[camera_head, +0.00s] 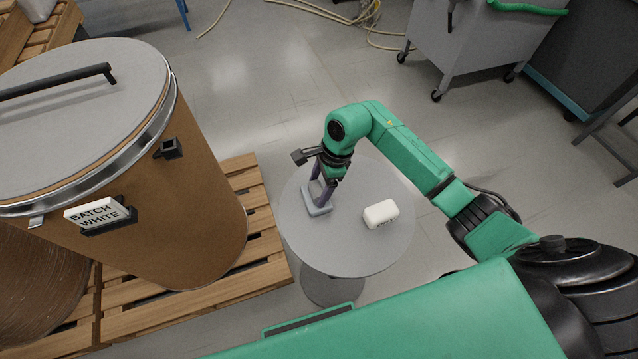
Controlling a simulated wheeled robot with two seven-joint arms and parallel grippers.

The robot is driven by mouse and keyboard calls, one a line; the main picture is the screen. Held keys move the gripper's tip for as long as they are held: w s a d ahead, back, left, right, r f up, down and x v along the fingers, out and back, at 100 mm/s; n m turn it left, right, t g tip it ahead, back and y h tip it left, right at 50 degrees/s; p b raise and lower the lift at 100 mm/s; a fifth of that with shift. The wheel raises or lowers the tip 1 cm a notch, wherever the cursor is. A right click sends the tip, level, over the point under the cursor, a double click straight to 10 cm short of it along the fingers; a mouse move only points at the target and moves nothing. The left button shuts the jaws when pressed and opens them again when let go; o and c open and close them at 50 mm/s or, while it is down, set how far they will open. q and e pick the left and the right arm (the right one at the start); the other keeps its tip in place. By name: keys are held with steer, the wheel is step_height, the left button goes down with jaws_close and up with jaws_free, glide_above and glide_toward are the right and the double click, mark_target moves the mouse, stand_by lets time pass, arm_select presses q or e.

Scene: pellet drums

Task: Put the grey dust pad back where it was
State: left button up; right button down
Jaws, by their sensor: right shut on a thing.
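The grey dust pad (317,208) is a small flat piece at the left part of the round grey table (360,255). My right gripper (322,193) points down over it and is shut on it. The fingers hide part of the pad. The pad appears to be at the tabletop, but I cannot tell whether it touches it. My left gripper is not in view.
A white block (381,214) with small dark marks lies on the table, right of the pad. A brown drum (190,215) with a grey lid (75,125) and a "BATCH WHITE" label (97,213) stands on a wooden pallet (235,280) at left. A grey cart (460,45) stands behind.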

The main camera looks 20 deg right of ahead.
steer(key=shift+d+f, duration=0.1)
jaws_free()
steer(key=shift+d+r, duration=0.1)
steer(key=shift+r, duration=0.2)
steer(key=b+v, duration=0.3)
steer(key=v, duration=0.8)
steer(key=shift+r+b, duration=0.25)
steer(key=shift+b, duration=0.05)
